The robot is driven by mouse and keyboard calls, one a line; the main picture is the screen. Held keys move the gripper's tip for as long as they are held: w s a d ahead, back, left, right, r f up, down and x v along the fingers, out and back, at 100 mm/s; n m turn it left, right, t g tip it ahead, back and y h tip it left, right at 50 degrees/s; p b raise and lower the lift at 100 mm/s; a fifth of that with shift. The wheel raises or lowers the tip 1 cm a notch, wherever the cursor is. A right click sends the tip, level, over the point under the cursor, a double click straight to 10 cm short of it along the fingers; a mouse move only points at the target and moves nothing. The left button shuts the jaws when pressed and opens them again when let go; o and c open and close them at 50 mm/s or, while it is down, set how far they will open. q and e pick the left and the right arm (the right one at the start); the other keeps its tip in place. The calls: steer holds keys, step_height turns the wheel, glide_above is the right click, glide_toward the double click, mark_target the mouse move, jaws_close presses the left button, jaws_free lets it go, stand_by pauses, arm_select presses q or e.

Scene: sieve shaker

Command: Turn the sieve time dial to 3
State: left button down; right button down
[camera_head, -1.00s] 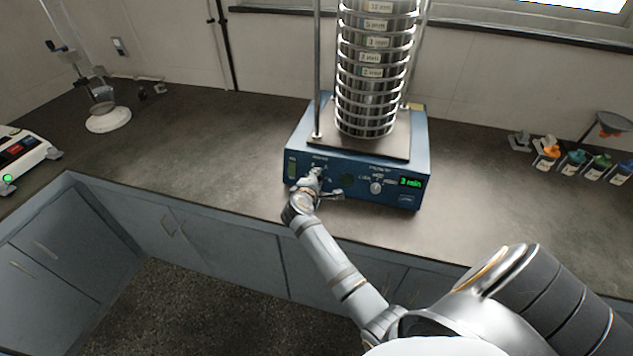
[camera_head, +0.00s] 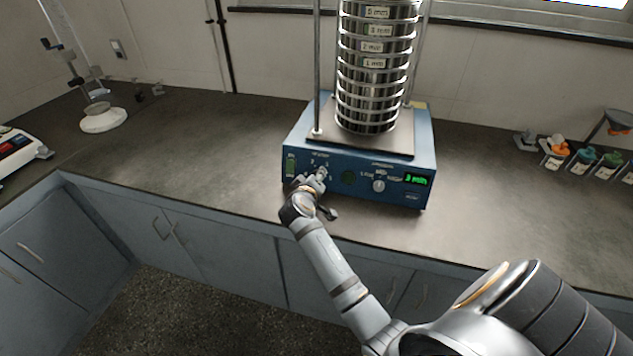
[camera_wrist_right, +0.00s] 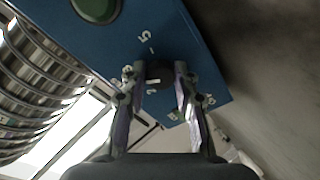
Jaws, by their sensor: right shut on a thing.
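The sieve shaker (camera_head: 300,142) is a blue box on the counter carrying a tall stack of metal sieves (camera_head: 370,100). The time dial is a dark round knob (camera_wrist_right: 158,76) with a white mark, on the left part of the shaker's front panel. Printed numbers surround it; a 5 is legible in the right wrist view. My right gripper (camera_head: 318,178) is at this dial, with its fingers (camera_wrist_right: 160,74) closed on opposite sides of it. The gripper partly hides the dial in the head view. My left gripper is not in view.
Another knob (camera_head: 379,185) and a green display (camera_head: 416,180) reading about "3 min" are on the panel's right. A round dark green button (camera_head: 348,178) sits between the knobs. The counter beside the shaker is clear.

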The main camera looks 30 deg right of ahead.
steer(key=shift+f+m+b, duration=0.1)
steer(key=shift+m+b, duration=0.2)
steer(key=shift+m, duration=0.2)
steer(key=c, duration=1)
jaws_free()
step_height(320, 180, up, 10)
